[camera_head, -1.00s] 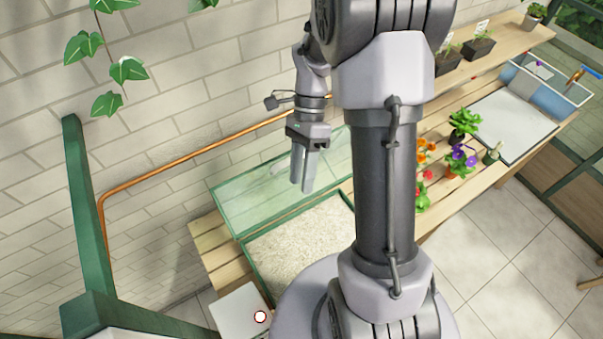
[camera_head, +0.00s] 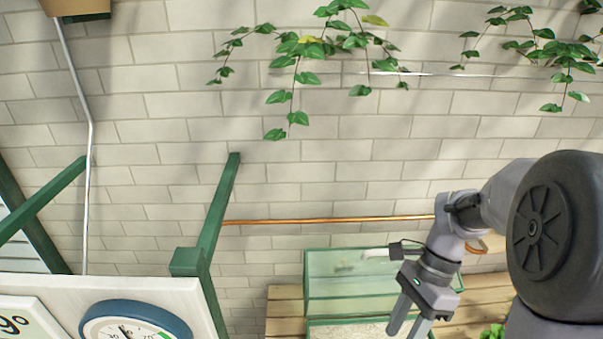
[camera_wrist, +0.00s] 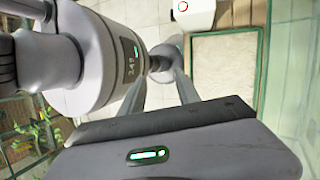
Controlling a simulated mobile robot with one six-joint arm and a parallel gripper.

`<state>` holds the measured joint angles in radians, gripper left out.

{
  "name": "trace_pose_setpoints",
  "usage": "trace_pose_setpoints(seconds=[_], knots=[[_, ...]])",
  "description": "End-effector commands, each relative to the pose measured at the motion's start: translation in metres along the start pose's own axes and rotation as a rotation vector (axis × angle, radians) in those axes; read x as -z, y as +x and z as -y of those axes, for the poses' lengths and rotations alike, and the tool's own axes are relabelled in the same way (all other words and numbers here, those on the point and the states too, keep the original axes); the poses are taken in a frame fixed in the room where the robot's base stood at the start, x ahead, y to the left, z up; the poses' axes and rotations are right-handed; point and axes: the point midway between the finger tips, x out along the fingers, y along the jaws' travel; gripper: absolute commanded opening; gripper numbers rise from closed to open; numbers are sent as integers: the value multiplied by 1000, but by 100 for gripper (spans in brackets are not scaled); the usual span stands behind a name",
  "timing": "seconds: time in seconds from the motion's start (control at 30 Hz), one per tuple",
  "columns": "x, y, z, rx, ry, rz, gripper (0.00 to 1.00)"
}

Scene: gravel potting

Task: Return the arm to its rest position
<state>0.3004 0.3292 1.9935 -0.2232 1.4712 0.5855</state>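My gripper (camera_head: 404,329) hangs at the lower right of the head view, in front of the glass-sided case, with its fingertips pointing down. Its two fingers stand apart, with a gap between them and nothing held. In the wrist view the fingers (camera_wrist: 162,92) reach away from the grey gripper body, also empty. My arm is folded at the right edge of the head view, and its lower part is out of frame.
The glass-sided case (camera_head: 345,283) holds pale gravel (camera_wrist: 224,75) and stands on a slatted wooden bench (camera_head: 285,308) by the brick wall. A green post (camera_head: 222,205) and a round dial (camera_head: 128,322) are to the left. Vines hang above.

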Motion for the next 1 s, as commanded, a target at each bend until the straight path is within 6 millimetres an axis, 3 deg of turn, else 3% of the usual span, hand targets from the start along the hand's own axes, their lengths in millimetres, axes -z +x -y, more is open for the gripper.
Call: trace_pose_setpoints(seconds=[0.03,0.27,0.37,0.5,0.6,0.7,1.0], knots=[[0,15,3,35,-54,-28,39],[-20,46,-1,216,-368,-187,39],[-29,73,-5,316,-548,-289,39],[-39,125,-15,475,-841,-476,39],[-43,149,-21,559,-996,-590,39],[-47,155,-25,599,-1070,-650,39],[-50,150,-28,607,-1084,-663,39]])
